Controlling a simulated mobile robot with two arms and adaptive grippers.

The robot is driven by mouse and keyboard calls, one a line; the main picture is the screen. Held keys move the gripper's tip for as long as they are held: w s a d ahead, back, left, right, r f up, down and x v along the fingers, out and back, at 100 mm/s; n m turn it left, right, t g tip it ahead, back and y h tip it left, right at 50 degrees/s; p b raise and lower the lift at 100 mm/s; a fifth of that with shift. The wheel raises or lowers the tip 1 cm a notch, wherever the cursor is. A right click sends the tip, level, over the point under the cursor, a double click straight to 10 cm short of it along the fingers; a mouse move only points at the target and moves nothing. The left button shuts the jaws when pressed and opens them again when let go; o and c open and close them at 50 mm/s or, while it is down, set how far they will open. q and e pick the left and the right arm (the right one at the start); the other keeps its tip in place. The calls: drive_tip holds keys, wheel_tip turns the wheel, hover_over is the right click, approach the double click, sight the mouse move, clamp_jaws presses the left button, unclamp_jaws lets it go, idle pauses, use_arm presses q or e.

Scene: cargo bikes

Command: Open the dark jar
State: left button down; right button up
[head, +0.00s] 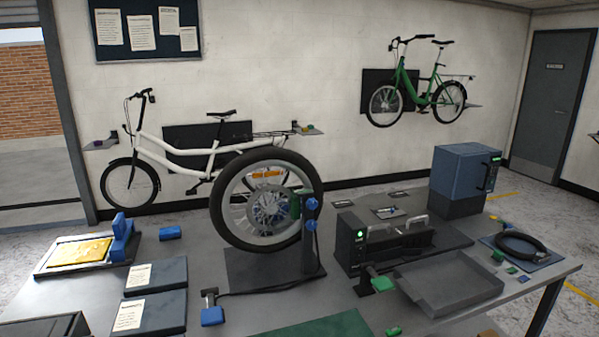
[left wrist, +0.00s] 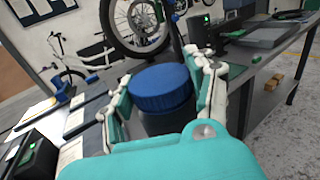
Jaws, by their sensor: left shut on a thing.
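The dark jar (left wrist: 170,122) shows in the left wrist view, with a wide blue ribbed lid (left wrist: 160,88) seated on its top. My left gripper (left wrist: 165,100) is shut on the jar, one white-and-teal finger at each side. I cannot tell exactly where the pads touch. The teal palm hides the jar's lower part and whatever is under it. The jar and both grippers are out of the head view.
The grey workbench (head: 225,317) carries a wheel on a stand (head: 265,200), a black machine (head: 375,240), a grey tray (head: 447,285), dark flat boxes (head: 157,275) and a blue cabinet (head: 464,180). Small brown blocks (left wrist: 272,83) sit at the right in the wrist view.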

use_arm(q)
drive_tip(key=s+a+f+n+y, duration=0.2)
drive_tip(key=s+a+y, duration=0.1)
drive_tip(key=s+a, duration=0.2)
drive_tip(key=shift+s+y, duration=0.4)
drive_tip(key=shift+s, duration=0.2)
drive_tip(key=shift+w+d, duration=0.1)
